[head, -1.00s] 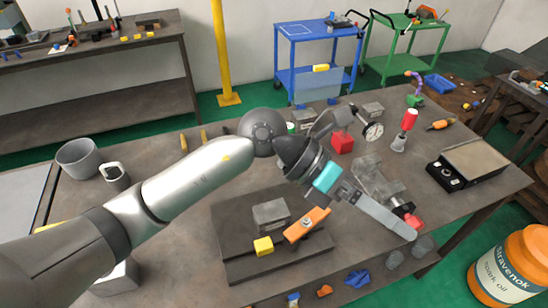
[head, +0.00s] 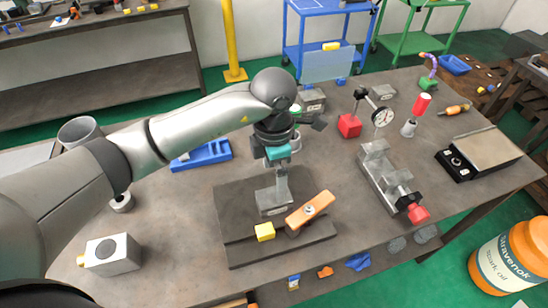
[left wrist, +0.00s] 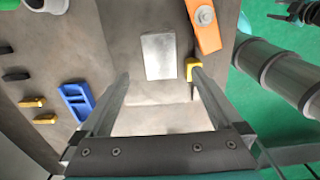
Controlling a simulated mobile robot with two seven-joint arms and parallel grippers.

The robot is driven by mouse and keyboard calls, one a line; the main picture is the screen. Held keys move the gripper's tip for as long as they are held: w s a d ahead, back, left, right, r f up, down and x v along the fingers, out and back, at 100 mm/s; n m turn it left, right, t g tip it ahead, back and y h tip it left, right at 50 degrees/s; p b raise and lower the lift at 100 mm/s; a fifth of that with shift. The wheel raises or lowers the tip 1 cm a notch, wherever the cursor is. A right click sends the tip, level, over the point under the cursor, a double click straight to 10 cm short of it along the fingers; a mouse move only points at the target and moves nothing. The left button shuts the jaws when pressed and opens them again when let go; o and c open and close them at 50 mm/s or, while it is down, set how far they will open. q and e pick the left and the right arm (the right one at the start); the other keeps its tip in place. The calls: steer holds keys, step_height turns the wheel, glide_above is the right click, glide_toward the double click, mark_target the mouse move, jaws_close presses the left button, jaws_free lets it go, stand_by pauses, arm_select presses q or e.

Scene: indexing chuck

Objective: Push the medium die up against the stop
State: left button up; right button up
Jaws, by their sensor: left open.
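A grey metal block, which I take to be the medium die (head: 272,206), sits on a dark base plate (head: 240,250). It also shows in the left wrist view (left wrist: 158,57). An orange bar (head: 310,208) with a bolt and a yellow block (head: 265,231) sit at the plate's raised front strip. I cannot tell which part is the stop. My left gripper (head: 281,190) points down over the die and partly covers it in the head view. My right gripper is not in view.
A blue tray (head: 202,155) lies left of the plate, and a white block (head: 112,255) stands near the left front. A red-handled vise-like fixture (head: 390,180) and a dial gauge (head: 383,117) stand to the right. Bare table lies between plate and fixture.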

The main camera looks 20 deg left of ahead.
mark_target(274, 196)
arm_select(q)
step_height(274, 196, down, 9)
steer(key=shift+f, duration=0.1)
stand_by(0.4)
jaws_close()
stand_by(0.6)
